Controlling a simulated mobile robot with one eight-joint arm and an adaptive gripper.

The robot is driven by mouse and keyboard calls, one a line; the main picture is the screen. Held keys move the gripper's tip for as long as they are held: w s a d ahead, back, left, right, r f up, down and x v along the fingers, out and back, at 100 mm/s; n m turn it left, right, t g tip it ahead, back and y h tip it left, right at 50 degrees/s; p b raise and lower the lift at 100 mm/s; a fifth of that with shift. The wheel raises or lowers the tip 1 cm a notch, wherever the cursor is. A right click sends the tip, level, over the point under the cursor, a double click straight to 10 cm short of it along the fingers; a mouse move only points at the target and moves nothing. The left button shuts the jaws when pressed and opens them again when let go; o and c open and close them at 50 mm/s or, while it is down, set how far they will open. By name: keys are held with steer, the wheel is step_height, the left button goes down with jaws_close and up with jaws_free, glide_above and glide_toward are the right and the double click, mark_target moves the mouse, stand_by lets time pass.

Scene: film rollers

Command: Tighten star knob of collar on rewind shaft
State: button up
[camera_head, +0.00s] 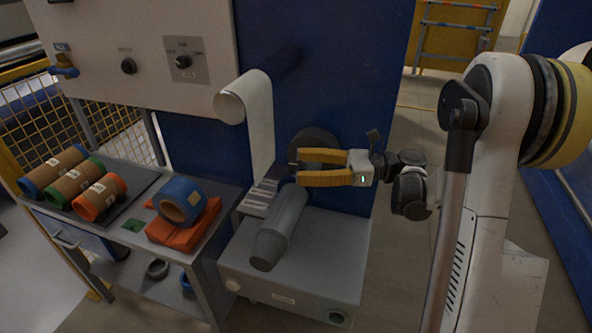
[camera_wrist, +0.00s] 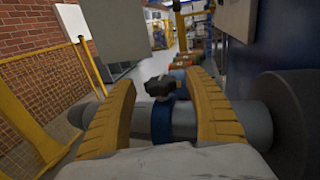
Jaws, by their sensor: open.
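The black star knob (camera_wrist: 160,87) stands on the blue collar (camera_wrist: 162,122) in the wrist view. The collar sits around the grey rewind shaft (camera_wrist: 188,122), which runs across the picture to a large grey disc at the right. In the head view the shaft (camera_head: 282,225) extends from the blue wall towards the camera, over a grey cabinet. My gripper (camera_head: 297,169) reaches in from the right at the wall end of the shaft. In the wrist view its yellow fingers (camera_wrist: 160,80) are apart, one on each side of the knob. I cannot tell whether either touches it.
A cart (camera_head: 125,215) at the left carries several film cores and an orange stack with a blue-rimmed roll (camera_head: 181,199). A pale film web (camera_head: 260,125) hangs from a roller close above the shaft. The grey cabinet (camera_head: 310,265) stands below. Yellow mesh fencing (camera_head: 30,130) is farther left.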

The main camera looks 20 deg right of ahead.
steer(key=shift+x, duration=0.8)
steer(key=c, duration=1.2)
